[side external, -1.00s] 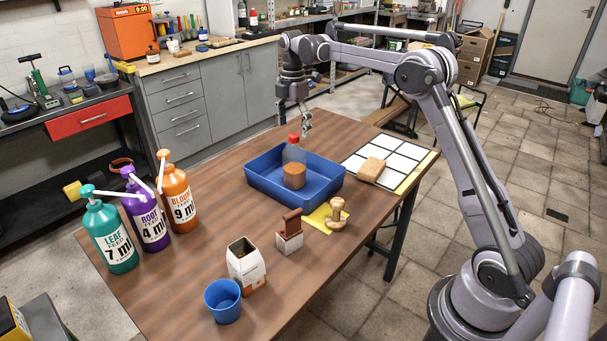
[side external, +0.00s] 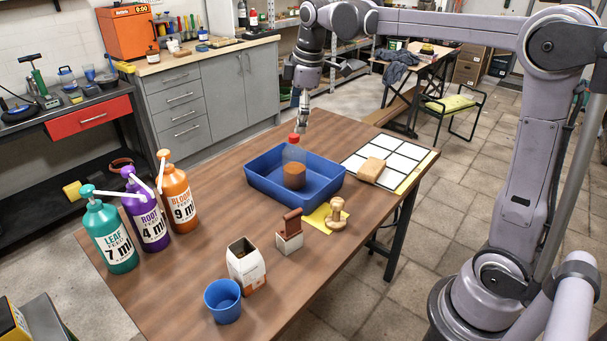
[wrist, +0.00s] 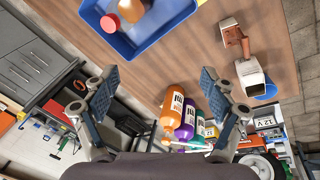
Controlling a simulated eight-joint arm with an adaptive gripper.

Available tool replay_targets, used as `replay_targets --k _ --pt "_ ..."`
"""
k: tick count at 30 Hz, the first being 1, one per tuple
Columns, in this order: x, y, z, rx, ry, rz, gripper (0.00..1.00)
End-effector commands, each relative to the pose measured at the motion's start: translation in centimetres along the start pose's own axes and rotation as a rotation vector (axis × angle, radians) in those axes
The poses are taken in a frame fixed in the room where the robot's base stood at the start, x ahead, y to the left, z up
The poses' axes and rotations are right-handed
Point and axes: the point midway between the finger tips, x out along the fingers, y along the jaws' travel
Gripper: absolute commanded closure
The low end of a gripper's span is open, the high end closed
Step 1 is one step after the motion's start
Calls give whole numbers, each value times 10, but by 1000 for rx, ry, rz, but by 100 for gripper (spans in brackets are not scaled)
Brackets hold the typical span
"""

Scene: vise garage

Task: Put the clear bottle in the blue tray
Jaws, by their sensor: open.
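The clear bottle (side external: 294,168) with a red cap and brown contents stands upright inside the blue tray (side external: 262,188) on the wooden table. In the wrist view the bottle (wrist: 130,10) shows at the top edge, partly cut off, within the blue tray (wrist: 165,27). My gripper (side external: 301,126) is above and behind the tray in the side view, apart from the bottle. In the wrist view my gripper (wrist: 158,82) has its two fingers spread wide with nothing between them.
Green (side external: 109,236), purple (side external: 146,216) and orange (side external: 178,197) pump bottles stand at the table's left. A carton (side external: 246,266), a blue cup (side external: 223,301), a stamp-like block (side external: 289,236) and a wooden knob (side external: 337,213) stand in front. A sponge-like block (side external: 371,169) lies on a white grid sheet (side external: 393,160).

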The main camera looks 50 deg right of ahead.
Motion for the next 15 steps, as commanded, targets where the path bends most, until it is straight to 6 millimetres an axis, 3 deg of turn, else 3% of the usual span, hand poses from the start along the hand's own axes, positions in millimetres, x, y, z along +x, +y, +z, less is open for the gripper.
replay_targets --k 1,8,15 --pt "-4 -17 3 50 16 18 15" --pt "-8 -84 18 317 110 91 15" --pt "9 -154 43 594 235 128 15"
